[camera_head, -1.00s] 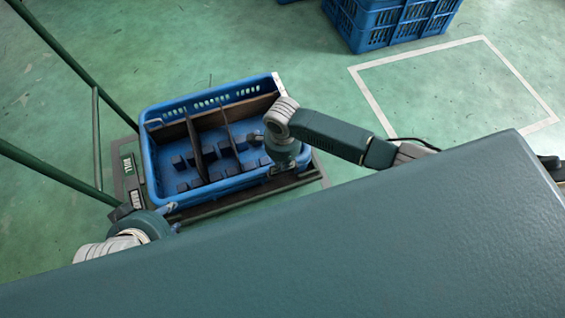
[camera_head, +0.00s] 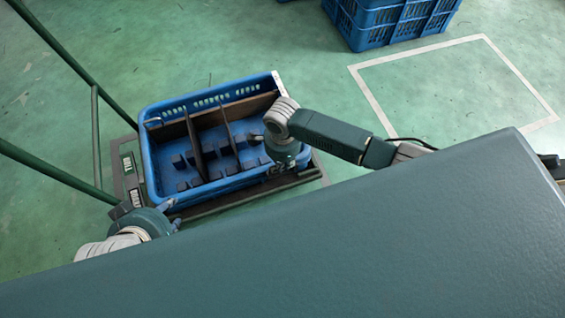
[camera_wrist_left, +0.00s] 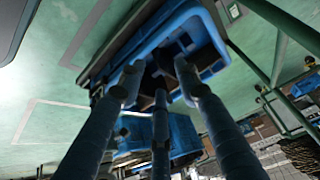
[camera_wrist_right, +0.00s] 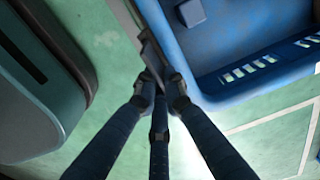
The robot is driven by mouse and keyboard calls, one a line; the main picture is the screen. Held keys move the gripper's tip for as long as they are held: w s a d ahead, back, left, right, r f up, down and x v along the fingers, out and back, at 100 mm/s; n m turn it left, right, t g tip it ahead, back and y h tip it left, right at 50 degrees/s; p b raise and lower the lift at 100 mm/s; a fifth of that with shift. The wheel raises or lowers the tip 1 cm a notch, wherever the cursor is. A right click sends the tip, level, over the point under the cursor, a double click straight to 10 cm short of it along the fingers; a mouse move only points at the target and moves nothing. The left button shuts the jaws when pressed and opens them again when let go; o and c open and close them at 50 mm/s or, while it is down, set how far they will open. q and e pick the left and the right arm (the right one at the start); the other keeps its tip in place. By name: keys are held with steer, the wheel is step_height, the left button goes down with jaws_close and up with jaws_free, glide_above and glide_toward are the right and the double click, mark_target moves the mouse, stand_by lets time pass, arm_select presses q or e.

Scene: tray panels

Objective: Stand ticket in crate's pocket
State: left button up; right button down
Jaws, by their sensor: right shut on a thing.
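The blue crate (camera_head: 150,165) stands on a dark base in the middle left of the head view. Dark dividers split its inside, and several dark blocks sit in it. My right gripper (camera_head: 277,170) is at the crate's near right corner, just outside the wall. In the right wrist view its fingers (camera_wrist_right: 158,82) are closed around a thin dark flat piece, which looks like the ticket (camera_wrist_right: 151,52), seen nearly edge-on beside the crate's rim (camera_wrist_right: 168,45). I cannot tell whether it touches the crate. The pocket cannot be made out. My left gripper (camera_head: 174,213) is open and empty near the crate's near left corner.
Green rails (camera_head: 60,178) run along the left. Blue crates (camera_head: 390,25) stand at the back, near an empty white floor outline (camera_head: 450,90). A large green panel (camera_head: 350,250) fills the foreground and hides the floor there.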

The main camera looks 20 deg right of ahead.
arm_select(q)
steer(key=shift+s+a+f+g, duration=0.2)
steer(key=shift+s+a+g, duration=0.1)
steer(key=shift+s, duration=0.4)
steer(key=shift+s+a+f+g, duration=0.2)
steer(key=shift+s+g, duration=0.1)
steer(key=shift+s, duration=0.35)
steer(key=shift+s, duration=0.1)
steer(key=shift+s+a+f+g+y+p, duration=0.15)
steer(key=shift+s+a+f+g+p, duration=0.15)
steer(key=shift+s, duration=0.45)
steer(key=shift+s+a+f+g+y+p, duration=0.1)
steer(key=shift+s+g+y+p, duration=0.1)
steer(key=shift+s+g, duration=0.35)
arm_select(e)
steer(key=shift+f, duration=0.15)
steer(key=shift+a+f+b, duration=0.1)
steer(key=shift+f+b, duration=0.2)
steer(key=shift+f, duration=0.3)
steer(key=c, duration=1.8)
jaws_free()
arm_select(q)
steer(key=w, duration=0.1)
steer(key=t, duration=0.1)
steer(key=w, duration=0.1)
steer(key=shift+w+d+r+t, duration=0.25)
steer(key=shift+w+d+r, duration=0.05)
steer(key=shift+d+r, duration=0.05)
arm_select(e)
steer(key=shift+o, duration=0.2)
